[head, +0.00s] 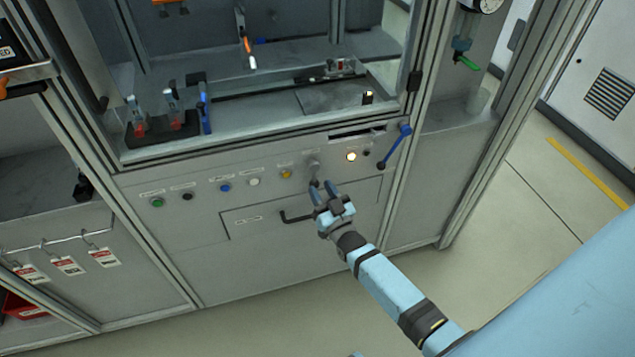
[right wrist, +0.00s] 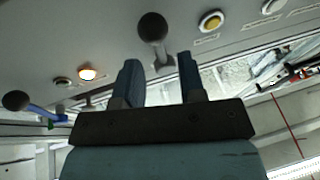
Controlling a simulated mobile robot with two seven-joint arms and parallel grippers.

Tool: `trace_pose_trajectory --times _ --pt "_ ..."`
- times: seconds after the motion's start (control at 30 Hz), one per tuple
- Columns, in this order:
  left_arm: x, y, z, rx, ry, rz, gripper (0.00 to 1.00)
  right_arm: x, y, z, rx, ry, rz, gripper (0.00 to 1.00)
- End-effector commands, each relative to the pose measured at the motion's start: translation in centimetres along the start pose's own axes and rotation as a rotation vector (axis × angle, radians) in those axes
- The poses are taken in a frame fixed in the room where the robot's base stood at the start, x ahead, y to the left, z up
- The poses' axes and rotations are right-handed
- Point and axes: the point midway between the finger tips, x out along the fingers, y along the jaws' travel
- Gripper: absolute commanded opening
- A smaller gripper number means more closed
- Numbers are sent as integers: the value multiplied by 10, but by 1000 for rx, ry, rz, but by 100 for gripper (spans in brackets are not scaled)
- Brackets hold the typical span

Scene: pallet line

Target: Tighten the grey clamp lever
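The grey clamp lever (head: 314,168) is on the front control panel, between the yellow button and the lit button. In the right wrist view, its dark round knob (right wrist: 153,27) and short grey arm show just beyond my fingertips. My right gripper (head: 322,188) is close in front of the lever. Its two blue fingers (right wrist: 158,60) are apart, with the lever's lower end lined up with the gap between them; I cannot tell whether they touch it. My left gripper is not in view.
A blue lever (head: 396,144) with a dark knob is to the right, beyond a lit button (head: 351,156). A yellow button (head: 286,174) is to the left. A drawer with a black handle (head: 296,217) is below. Open floor (head: 520,240) lies to the right.

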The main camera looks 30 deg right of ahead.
Motion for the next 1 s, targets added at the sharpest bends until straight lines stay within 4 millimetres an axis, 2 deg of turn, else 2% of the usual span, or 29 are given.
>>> trace_pose_trajectory --times 0.03,0.2,0.43,0.63,1.0 --pt "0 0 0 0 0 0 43 -13 0 1 0 -4 0 37" --pt "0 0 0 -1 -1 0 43 -54 0 1 1 -4 1 37" --pt "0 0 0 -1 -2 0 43 -94 0 1 1 -3 0 37" --pt "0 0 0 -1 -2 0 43 -108 0 1 1 -2 0 37" --pt "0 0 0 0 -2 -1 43 -109 0 1 1 -2 0 37"
